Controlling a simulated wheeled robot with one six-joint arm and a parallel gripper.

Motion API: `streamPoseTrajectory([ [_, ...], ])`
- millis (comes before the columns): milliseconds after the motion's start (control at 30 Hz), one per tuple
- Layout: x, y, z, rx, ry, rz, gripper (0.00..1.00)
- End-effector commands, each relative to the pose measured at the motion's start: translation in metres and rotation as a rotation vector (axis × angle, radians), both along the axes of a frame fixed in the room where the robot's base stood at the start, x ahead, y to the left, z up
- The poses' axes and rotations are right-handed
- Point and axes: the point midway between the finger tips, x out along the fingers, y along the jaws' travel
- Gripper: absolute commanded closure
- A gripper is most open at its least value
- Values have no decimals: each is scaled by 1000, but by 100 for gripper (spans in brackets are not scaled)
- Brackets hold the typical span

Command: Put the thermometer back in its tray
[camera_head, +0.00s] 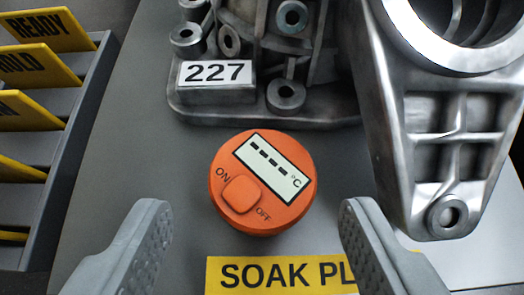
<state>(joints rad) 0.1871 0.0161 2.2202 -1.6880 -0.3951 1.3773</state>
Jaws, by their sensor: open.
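The thermometer (225,172) is a round orange puck with an ON/OFF button and a small display showing dashes and °C. It sits on the grey plate just above a yellow label reading "SOAK PL" (280,274), the rest of which is hidden behind my right finger. My gripper (257,225) is open and empty, one finger on each side of the thermometer's lower part, with clear gaps to both. I cannot make out a tray marked for the thermometer in this view.
A metal casting tagged 227 (216,74) stands close behind the thermometer. A larger ribbed metal bracket (445,150) stands close on the right. At the left is a grey rack (75,130) of yellow cards, one reading READY. The grey plate (130,150) between rack and thermometer is bare.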

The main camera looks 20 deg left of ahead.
Motion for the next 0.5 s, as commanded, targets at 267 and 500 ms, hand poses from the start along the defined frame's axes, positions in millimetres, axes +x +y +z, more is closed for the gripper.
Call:
streamPoseTrajectory([
  [267, 17, 4, -13, 2, 2, 1, 41],
  [500, 37, 9, -28, 1, 1, 0, 41],
])
